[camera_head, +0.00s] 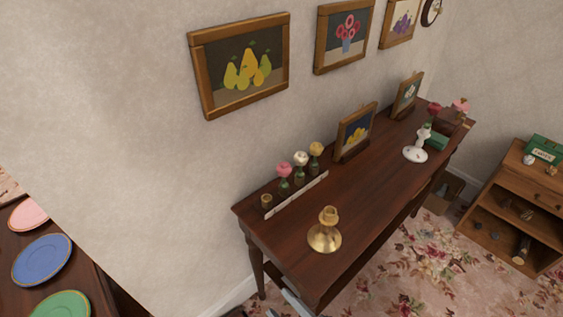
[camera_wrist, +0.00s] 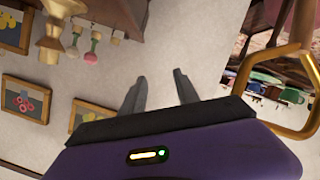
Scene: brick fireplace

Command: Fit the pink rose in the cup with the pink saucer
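In the head view, a pink rose (camera_head: 284,169) stands in a small dark bottle on the dark wooden table, left of a white rose (camera_head: 300,158) and a yellow rose (camera_head: 316,149). Another pink flower (camera_head: 460,104) shows at the table's far end, near a red one (camera_head: 434,108). A pink plate or saucer (camera_head: 28,214) lies at the left edge; I cannot make out a cup with it. In the tilted wrist view, a pink rose (camera_wrist: 91,58) hangs upside down in the picture. My gripper (camera_wrist: 159,78) has its fingers apart with nothing between them, away from the roses.
A brass candlestick (camera_head: 325,232) stands on the table (camera_head: 345,205) in front of the roses. A white candlestick (camera_head: 416,150) and small framed pictures (camera_head: 357,126) stand farther back. Blue (camera_head: 42,259) and green (camera_head: 62,305) plates lie at left. A low wooden shelf (camera_head: 518,205) stands at right.

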